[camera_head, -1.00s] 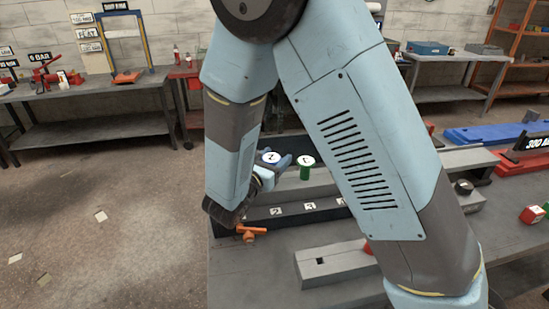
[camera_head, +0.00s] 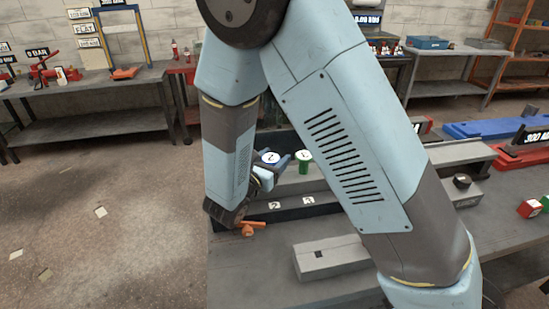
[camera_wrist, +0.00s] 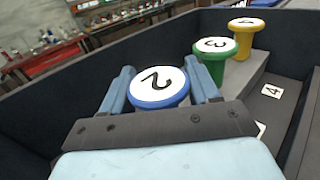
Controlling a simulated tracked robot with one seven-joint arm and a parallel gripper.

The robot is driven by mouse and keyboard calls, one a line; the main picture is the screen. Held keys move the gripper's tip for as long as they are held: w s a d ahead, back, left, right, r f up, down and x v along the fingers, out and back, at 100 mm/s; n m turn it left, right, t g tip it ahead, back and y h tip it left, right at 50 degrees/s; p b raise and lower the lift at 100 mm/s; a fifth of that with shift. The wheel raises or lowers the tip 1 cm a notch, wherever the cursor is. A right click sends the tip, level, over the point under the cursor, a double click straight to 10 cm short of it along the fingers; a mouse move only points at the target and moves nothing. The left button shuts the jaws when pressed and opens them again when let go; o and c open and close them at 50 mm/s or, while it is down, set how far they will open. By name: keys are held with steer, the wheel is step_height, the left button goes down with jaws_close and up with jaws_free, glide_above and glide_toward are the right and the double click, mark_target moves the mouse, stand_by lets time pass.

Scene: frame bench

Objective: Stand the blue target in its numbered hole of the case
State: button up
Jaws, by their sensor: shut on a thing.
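The blue target (camera_wrist: 158,86) has a white top marked 2. My gripper (camera_wrist: 160,90) is shut on it, with one finger on each side just under its rim. In the head view its top shows (camera_head: 270,157) beside my gripper (camera_head: 268,172), near the back left of the dark case (camera_head: 335,208). The lower end of the blue target is hidden, so I cannot tell whether it touches anything. The case carries white number labels, 2 (camera_head: 274,206) and 3 (camera_head: 308,201); a label 4 (camera_wrist: 271,91) shows in the wrist view. The holes are hidden.
A green target (camera_wrist: 215,60) stands upright just right of my gripper, with a yellow target (camera_wrist: 245,38) beyond. The case's dark wall (camera_wrist: 60,100) runs along the left. An orange piece (camera_head: 250,229) and a grey block with a square hole (camera_head: 330,258) lie in front of the case.

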steer(key=shift+a+f, duration=0.25)
steer(key=shift+f, duration=0.05)
steer(key=o, duration=1.2)
steer(key=shift+c, duration=0.2)
steer(key=shift+s, duration=0.1)
